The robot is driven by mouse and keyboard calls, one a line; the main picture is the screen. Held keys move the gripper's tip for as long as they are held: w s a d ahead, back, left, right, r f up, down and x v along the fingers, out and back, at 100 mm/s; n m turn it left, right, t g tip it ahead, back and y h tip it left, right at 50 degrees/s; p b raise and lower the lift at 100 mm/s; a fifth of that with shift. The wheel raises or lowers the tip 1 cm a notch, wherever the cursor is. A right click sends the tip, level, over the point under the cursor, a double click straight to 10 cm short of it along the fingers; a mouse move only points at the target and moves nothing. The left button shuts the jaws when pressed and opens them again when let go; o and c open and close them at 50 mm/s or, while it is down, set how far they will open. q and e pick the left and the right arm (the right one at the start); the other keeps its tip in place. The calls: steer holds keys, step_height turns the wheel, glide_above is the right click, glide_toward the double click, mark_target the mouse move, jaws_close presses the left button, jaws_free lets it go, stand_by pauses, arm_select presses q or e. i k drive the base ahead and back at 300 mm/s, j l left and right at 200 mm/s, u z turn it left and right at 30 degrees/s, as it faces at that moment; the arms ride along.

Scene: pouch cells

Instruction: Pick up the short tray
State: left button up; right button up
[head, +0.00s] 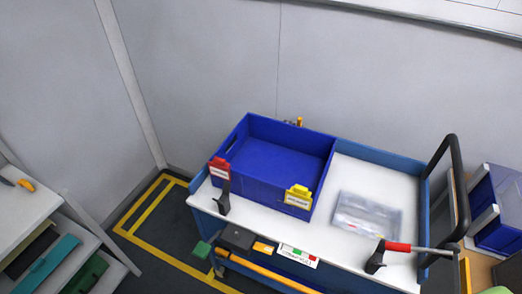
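A blue open-topped tray (245,181) stands on the left part of the white top of a blue cart, in the head view. It looks empty. A red clip with a label (219,168) sits on its left front corner and a yellow one (298,196) on its right front corner. I cannot tell from the picture whether this is the short tray. A flat, clear, blurred item (367,215) lies on the cart top to its right.
The cart (335,252) has a black handle (459,190) at its right and black brackets (222,197) at its front edge. Shelves (60,250) stand left; another blue bin (497,205) stands right. Walls close the back.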

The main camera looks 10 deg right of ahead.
mark_target(364, 215)
steer(key=z, duration=1.35)
